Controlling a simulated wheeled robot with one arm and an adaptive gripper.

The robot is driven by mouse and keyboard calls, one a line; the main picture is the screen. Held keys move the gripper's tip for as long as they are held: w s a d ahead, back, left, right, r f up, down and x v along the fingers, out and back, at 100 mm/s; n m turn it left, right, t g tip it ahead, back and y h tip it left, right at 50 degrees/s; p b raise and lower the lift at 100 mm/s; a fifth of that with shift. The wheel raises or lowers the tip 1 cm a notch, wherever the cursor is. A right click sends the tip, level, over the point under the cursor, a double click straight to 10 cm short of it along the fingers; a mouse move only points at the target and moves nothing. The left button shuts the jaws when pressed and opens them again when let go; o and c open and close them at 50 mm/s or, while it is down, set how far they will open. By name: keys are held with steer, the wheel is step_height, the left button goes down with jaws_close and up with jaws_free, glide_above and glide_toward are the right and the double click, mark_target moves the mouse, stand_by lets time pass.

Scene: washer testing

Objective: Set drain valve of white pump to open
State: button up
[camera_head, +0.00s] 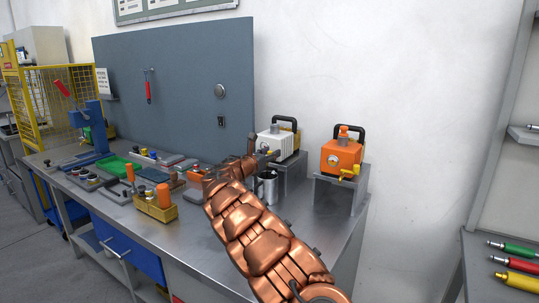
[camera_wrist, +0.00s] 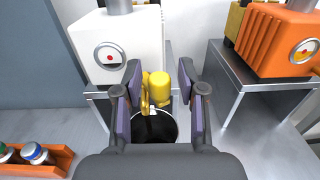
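The white pump (camera_head: 279,143) with a black handle stands on a metal stand at the back of the bench. It fills the upper left of the wrist view (camera_wrist: 118,35), with a round gauge on its front. Its yellow drain valve (camera_wrist: 158,88) has a thin upright lever (camera_wrist: 146,95) on the left and a round yellow part on the right. My gripper (camera_wrist: 166,95) is open, with its fingers on either side of the valve. The lever is close to the left finger; I cannot tell whether they touch. In the head view my arm partly hides the valve.
A metal cup (camera_head: 269,189) stands below the valve, dark inside. The orange pump (camera_head: 342,156) stands on its own stand (camera_head: 338,193) to the right. An orange tray (camera_wrist: 40,162) with small bottles lies at the left. Tools and trays crowd the bench's left side.

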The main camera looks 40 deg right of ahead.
steer(key=shift+a, duration=0.2)
steer(key=shift+v, duration=5.85)
steer(key=shift+s+d, duration=0.1)
steer(key=shift+s, duration=0.05)
